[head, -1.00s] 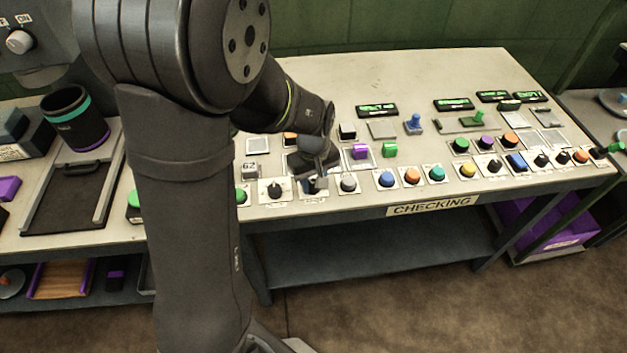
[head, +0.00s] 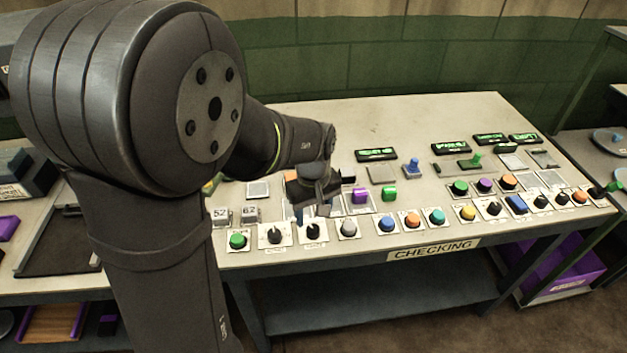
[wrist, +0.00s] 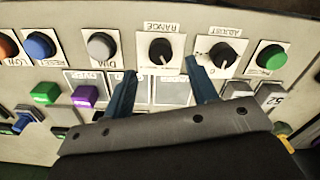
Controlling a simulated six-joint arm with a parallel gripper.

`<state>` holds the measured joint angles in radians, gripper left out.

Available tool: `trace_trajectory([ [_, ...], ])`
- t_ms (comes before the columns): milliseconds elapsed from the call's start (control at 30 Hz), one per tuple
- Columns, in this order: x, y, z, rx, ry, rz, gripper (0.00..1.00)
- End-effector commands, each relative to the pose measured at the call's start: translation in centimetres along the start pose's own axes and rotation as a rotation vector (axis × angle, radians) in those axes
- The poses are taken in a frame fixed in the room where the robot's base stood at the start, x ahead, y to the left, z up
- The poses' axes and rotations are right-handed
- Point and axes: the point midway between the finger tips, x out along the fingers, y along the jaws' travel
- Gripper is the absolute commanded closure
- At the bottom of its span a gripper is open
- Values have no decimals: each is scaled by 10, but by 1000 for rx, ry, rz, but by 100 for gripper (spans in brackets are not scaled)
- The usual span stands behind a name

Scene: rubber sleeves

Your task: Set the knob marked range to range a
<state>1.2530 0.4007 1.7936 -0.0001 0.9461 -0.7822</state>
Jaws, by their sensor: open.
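The range knob (head: 313,231) is black on a white plate in the front row of the sloped panel. My gripper (head: 322,203) is above and behind the knob in the head view. In the wrist view the gripper (wrist: 160,67) is open and empty, its blue-grey fingers spread to either side of the knob's plate, apart from the knob.
The similar black adjust knob (head: 275,235) is directly left of it, and a grey dim button (head: 348,229) is directly right. A green button (head: 237,241) is farther left. Purple (head: 360,195) and green (head: 389,193) blocks stand behind the row.

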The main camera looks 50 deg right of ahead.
Motion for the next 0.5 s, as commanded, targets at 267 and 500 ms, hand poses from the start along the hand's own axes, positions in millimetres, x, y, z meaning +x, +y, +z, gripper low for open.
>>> trace_trajectory([
  [267, -70, 0, 0, 0, 3, 3, 47],
  [500, -109, 0, 0, 0, 2, 2, 47],
])
